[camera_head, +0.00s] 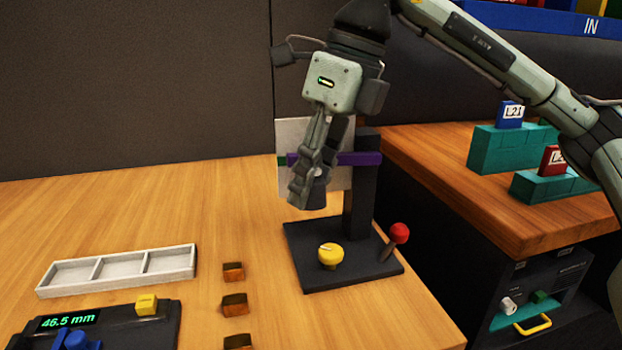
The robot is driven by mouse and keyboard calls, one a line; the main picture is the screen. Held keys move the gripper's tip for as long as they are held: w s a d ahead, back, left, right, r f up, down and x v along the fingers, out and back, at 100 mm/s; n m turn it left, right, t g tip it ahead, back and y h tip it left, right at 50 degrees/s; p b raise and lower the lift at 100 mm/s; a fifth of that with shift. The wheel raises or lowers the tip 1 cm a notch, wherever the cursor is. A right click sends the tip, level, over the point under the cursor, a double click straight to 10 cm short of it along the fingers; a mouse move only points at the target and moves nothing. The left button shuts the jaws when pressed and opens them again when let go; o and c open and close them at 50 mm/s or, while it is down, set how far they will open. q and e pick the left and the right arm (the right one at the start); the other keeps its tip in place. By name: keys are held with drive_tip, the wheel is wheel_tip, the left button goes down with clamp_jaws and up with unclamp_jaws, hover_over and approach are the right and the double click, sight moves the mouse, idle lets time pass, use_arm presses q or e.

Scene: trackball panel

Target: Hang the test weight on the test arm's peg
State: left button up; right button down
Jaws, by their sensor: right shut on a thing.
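My right gripper (308,192) comes down from above in front of the test stand. It is shut on a dark grey, rounded piece, which looks like the test weight (317,196); the fingers hide much of it. The test stand has a black base (300,262) and a black upright post (361,205). Its purple test arm (360,158) runs level behind the gripper, with a green tip at the left. The gripper hides the middle of the arm, and I cannot make out the peg or whether the weight touches it. My left gripper is not in view.
A yellow knob (330,256) and red-balled lever (399,233) stand on the base. A pale plate (288,139) is behind the arm. Left lie an empty three-part tray (118,270), small brown blocks (234,303) and a gauge reading 46.5 mm (70,321). Teal racks (497,148) stand right.

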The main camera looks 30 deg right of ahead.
drive_tip(key=shift+w+d, duration=0.2)
drive_tip(key=c, duration=1.1)
unclamp_jaws()
drive_tip(key=shift+o, duration=0.2)
drive_tip(key=v, duration=1.2)
drive_tip(key=shift+s, duration=0.1)
